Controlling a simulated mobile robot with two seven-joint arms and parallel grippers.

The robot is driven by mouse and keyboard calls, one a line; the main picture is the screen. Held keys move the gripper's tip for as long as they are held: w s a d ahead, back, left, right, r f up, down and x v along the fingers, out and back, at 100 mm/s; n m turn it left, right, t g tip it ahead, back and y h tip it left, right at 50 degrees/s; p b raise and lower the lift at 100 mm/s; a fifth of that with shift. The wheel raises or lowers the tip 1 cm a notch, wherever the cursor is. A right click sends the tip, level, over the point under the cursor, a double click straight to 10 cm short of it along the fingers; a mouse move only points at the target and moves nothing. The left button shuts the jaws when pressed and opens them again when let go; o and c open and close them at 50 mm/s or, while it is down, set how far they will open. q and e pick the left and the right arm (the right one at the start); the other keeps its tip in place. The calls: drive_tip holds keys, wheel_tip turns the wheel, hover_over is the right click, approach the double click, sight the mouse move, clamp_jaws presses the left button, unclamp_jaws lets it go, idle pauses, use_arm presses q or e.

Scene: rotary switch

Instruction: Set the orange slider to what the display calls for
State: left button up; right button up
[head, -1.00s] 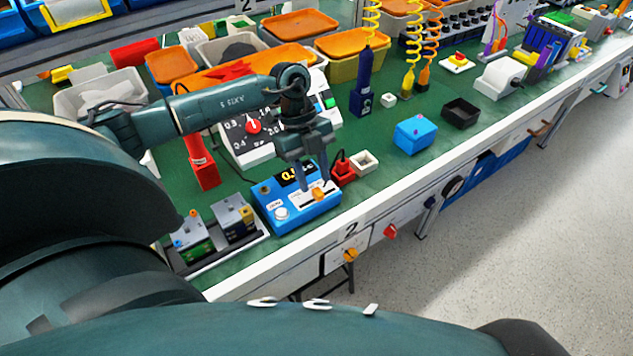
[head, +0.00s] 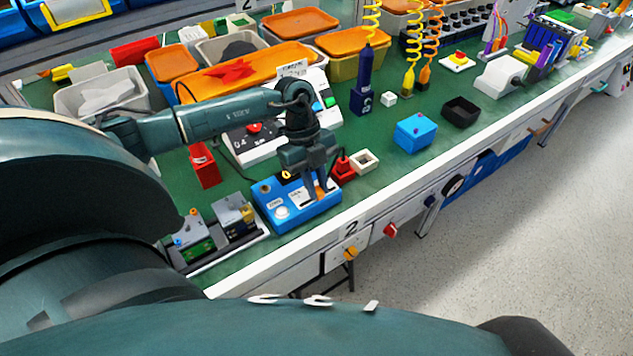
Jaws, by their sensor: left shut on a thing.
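The blue box (head: 303,215) sits near the front edge of the green bench. It carries the display (head: 287,175), of which only a bit of a yellow digit shows; my gripper hides the rest, so I cannot read it. My left gripper (head: 316,194) points down over the box's right part, its fingers shut on the orange slider (head: 321,192). The slider shows only as a small orange patch between the fingers, so its place on the scale is hard to tell. My right gripper is not in view.
A red block (head: 203,165) is to the left, and a red plug (head: 342,166) and a small white open box (head: 364,161) are close on the right. A module tray (head: 248,245) lies left of the blue box.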

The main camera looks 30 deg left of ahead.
use_arm(q)
drive_tip(key=shift+s, duration=0.1)
clamp_jaws()
drive_tip(key=s, duration=0.1)
drive_tip(key=s+a+p, duration=0.1)
drive_tip(key=s+p, duration=0.1)
drive_tip(key=shift+s+a, duration=0.15)
drive_tip(key=shift+a, duration=0.1)
drive_tip(key=o, duration=0.8)
unclamp_jaws()
drive_tip(key=shift+s, duration=0.1)
drive_tip(key=b+v, duration=0.1)
drive_tip(key=v, duration=1.2)
drive_tip(key=shift+a, duration=0.1)
